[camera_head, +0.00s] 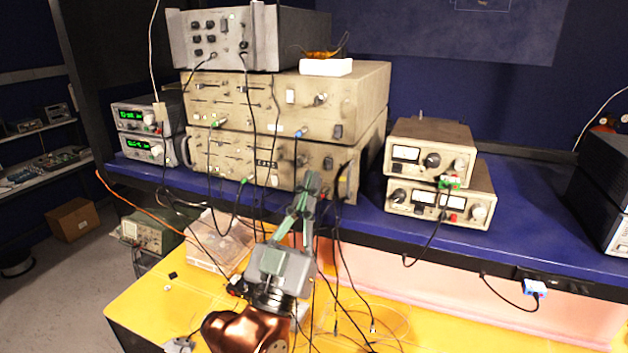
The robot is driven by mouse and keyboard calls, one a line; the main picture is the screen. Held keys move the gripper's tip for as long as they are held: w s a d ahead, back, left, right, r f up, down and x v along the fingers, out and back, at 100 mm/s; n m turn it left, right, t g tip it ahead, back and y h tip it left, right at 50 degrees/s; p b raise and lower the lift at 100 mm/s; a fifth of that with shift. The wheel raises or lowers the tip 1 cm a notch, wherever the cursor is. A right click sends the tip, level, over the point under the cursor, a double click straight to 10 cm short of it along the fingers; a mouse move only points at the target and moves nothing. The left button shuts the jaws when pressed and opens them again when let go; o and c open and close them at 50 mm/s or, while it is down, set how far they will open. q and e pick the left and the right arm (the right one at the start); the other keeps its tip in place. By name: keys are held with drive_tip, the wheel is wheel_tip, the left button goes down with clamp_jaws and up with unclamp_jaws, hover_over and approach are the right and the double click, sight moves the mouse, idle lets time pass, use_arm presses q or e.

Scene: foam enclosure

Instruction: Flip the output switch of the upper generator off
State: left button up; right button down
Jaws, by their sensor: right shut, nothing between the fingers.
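Two large beige instruments with knobs, sliders and switches are stacked on the blue bench; the upper one (265,100) rests on the lower one (255,155). A smaller pair with green displays stands to their left, one unit (130,115) above the other (135,148). I cannot tell for sure which pair holds the upper generator, and switch positions are too small to read. My right gripper (313,177) is shut and empty, fingers pointing up, in front of the lower beige unit's right part. Its fingers cover part of that front. My left gripper is not in view.
A grey instrument (240,38) and a white block (325,67) sit on the beige stack. Two meter units (430,145) (440,207) stand to the right. Black cables hang around my right gripper.

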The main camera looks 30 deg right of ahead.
sight(336, 130)
drive_tip(key=w+d+r+p, duration=0.1)
drive_tip(key=w+d, duration=0.1)
drive_tip(key=w+d+r+p, duration=0.1)
drive_tip(key=w+d+p, duration=0.1)
drive_tip(key=w+d+r+p, duration=0.1)
drive_tip(key=d+r, duration=0.1)
drive_tip(key=d, duration=0.1)
drive_tip(key=shift+w+p, duration=0.35)
drive_tip(key=shift+w, duration=0.05)
drive_tip(key=shift+d, duration=0.35)
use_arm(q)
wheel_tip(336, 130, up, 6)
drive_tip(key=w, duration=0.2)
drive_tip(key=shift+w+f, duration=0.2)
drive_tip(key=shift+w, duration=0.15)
use_arm(e)
drive_tip(key=shift+w, duration=0.1)
